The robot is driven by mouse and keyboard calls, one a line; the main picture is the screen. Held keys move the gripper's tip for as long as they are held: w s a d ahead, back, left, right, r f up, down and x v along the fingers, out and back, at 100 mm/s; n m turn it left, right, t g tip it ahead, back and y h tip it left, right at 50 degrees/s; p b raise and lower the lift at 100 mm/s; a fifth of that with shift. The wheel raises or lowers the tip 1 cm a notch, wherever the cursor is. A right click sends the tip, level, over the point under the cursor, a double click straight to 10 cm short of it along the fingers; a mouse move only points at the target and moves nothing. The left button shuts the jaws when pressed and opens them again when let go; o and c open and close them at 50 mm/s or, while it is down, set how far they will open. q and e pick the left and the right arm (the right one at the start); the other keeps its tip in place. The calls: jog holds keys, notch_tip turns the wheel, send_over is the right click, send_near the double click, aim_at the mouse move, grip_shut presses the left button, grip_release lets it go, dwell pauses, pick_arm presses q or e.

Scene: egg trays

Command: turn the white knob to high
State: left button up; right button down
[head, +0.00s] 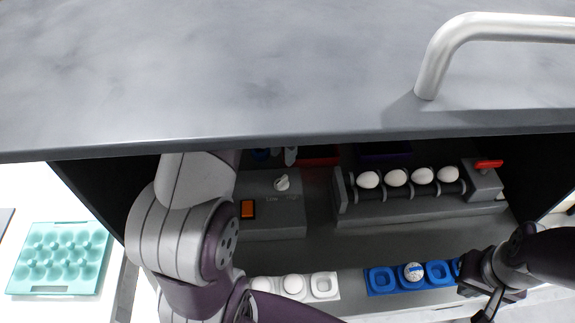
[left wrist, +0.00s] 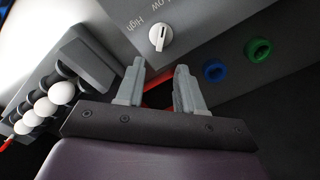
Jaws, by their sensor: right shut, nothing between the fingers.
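The white knob (head: 282,183) sits on a grey panel with an orange switch, behind the words Low and High in the head view. The knob (left wrist: 160,37) is also near the top middle of the left wrist view, with High on its left and Low above it. I cannot tell its exact setting. My left gripper (left wrist: 158,88) is open and empty, its two grey fingers apart and short of the knob, not touching it. In the head view, my arm and the hood edge hide most of this gripper. My right gripper (head: 487,300) is shut and empty at the lower right.
A large grey hood (head: 250,70) with a metal handle overhangs the panel. Right of the knob is a roller rack (head: 400,208) with several white eggs and a red lever. White (head: 324,286) and blue (head: 380,281) egg trays lie in front. A teal tray (head: 60,290) is at far left.

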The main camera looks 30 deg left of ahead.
aim_at(284, 177)
pick_arm(q)
jog(key=f, duration=0.6)
jog(key=f+p, duration=0.1)
jog(key=f, duration=0.2)
jog(key=shift+w, duration=0.25)
jog(key=shift+s, duration=0.3)
jog(key=shift+w+f, duration=0.1)
jog(key=shift+w, duration=0.05)
grip_shut()
